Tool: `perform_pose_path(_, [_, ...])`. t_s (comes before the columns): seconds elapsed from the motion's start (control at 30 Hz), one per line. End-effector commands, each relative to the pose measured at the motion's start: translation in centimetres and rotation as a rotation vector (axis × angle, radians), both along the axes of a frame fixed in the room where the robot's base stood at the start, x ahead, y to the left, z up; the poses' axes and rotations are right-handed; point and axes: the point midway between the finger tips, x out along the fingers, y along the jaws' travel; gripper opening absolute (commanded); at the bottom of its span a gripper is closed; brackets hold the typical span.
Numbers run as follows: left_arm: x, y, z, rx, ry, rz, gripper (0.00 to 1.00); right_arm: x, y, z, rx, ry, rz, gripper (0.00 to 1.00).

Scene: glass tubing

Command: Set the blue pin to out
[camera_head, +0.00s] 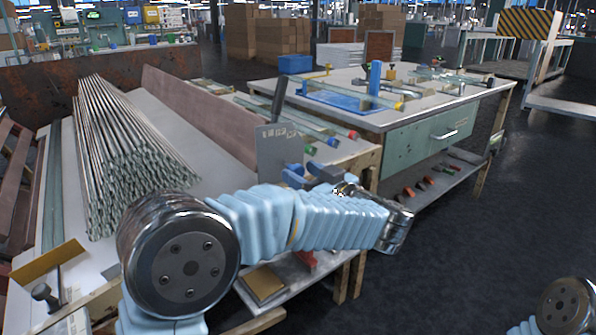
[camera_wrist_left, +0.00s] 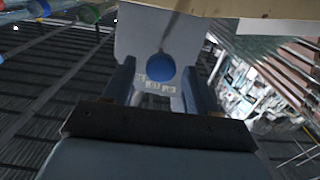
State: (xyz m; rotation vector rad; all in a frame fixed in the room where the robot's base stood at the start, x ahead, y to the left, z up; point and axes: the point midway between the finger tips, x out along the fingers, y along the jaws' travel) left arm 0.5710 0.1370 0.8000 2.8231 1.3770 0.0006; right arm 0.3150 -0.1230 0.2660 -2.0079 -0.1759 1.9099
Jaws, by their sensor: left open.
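The blue pin (camera_wrist_left: 160,67) shows in the left wrist view as a round blue knob on a pale grey plate (camera_wrist_left: 135,35) with dark lettering below it. My left gripper (camera_wrist_left: 157,78) is open, with one blue finger on each side of the knob; I cannot tell whether they touch it. In the head view the grey plate (camera_head: 272,152) stands upright at the bench end, and my left gripper (camera_head: 312,175) is right beside it. The pin is not clear there. Of my right arm only a part shows at the lower right corner; its gripper is out of frame.
Glass tubes with coloured ends (camera_head: 300,122) lie behind the plate. A table with a green drawer (camera_head: 430,138) and a blue fixture (camera_head: 340,97) stands at the back right. The floor at right is clear.

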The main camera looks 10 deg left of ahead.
Motion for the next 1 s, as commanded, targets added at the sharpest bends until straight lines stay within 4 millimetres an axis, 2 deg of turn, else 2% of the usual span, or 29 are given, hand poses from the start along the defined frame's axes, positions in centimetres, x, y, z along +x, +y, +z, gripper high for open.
perform_pose_path(0.2, [-3.3,-4.4,0.0,0.001,0.001,-0.005,0.57,0.0,0.0,0.0,0.0,0.0,0.0,0.43])
perform_pose_path(0.43, [-6.1,-7.9,-0.1,0.001,0.001,-0.002,0.57,0.0,0.0,0.0,0.0,0.0,0.0,0.43])
perform_pose_path(0.6, [-6.9,-8.9,-0.1,0.001,0.001,0.0,0.57,0.0,0.0,0.0,0.0,0.0,0.0,0.43])
perform_pose_path(1.0, [-7.0,-9.0,-0.1,0.001,0.001,0.001,0.57,0.0,0.0,0.0,0.0,0.0,0.0,0.43])
